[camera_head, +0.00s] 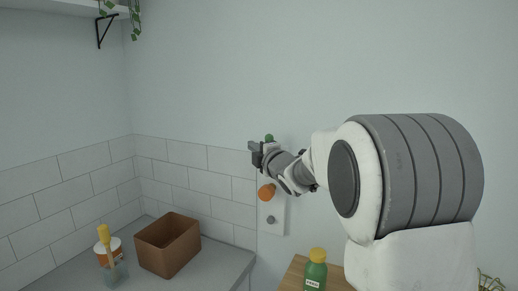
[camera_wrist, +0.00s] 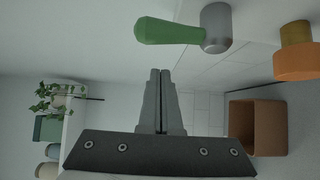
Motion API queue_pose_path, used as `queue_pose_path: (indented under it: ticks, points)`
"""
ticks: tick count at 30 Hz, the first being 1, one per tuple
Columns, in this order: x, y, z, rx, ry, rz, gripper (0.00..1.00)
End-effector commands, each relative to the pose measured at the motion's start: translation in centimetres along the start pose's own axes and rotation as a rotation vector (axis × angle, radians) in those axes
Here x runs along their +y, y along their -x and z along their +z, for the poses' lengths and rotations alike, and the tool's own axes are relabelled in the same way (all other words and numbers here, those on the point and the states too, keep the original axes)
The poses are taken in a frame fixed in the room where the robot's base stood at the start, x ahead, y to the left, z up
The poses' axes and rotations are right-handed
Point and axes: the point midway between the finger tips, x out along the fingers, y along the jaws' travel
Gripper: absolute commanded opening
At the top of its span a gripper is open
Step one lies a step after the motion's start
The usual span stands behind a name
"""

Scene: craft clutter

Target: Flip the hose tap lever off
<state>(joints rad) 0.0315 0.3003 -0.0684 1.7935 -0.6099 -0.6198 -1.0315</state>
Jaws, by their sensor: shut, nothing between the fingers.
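The hose tap lever (camera_wrist: 168,31) is a green handle on a grey metal hub (camera_wrist: 216,28), near the top of the wrist view. In the head view a bit of green lever (camera_head: 269,138) shows just above my gripper (camera_head: 255,152). In the wrist view my gripper (camera_wrist: 160,73) is shut and empty, with its fingertips below the green handle and a gap visible between them. An orange round part (camera_wrist: 297,63) sits to the right of the lever. In the head view the orange part (camera_head: 267,192) is on a pale wall plate (camera_head: 272,228), below my gripper. My arm hides part of the plate.
A brown open box (camera_head: 168,245) stands on the grey counter (camera_head: 219,267). A green bottle with a yellow cap (camera_head: 316,271) stands on a wooden surface (camera_head: 293,275). A shelf (camera_head: 66,14) is at upper left.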

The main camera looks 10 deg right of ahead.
Motion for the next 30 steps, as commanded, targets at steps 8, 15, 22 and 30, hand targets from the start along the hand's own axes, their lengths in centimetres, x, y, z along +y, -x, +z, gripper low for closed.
queue_pose_path:
  ticks: [8, 15, 22, 30]
  points:
    - [0.3, -1.6, 1.5, -0.004, 0.000, 0.000, 0.00]
    - [0.1, -0.3, 3.0, 0.000, 0.001, 0.000, 0.00]
    - [0.0, -0.2, 3.1, 0.000, 0.001, 0.000, 0.00]
    - [-0.1, -0.2, 3.1, 0.000, -0.003, 0.005, 0.00]
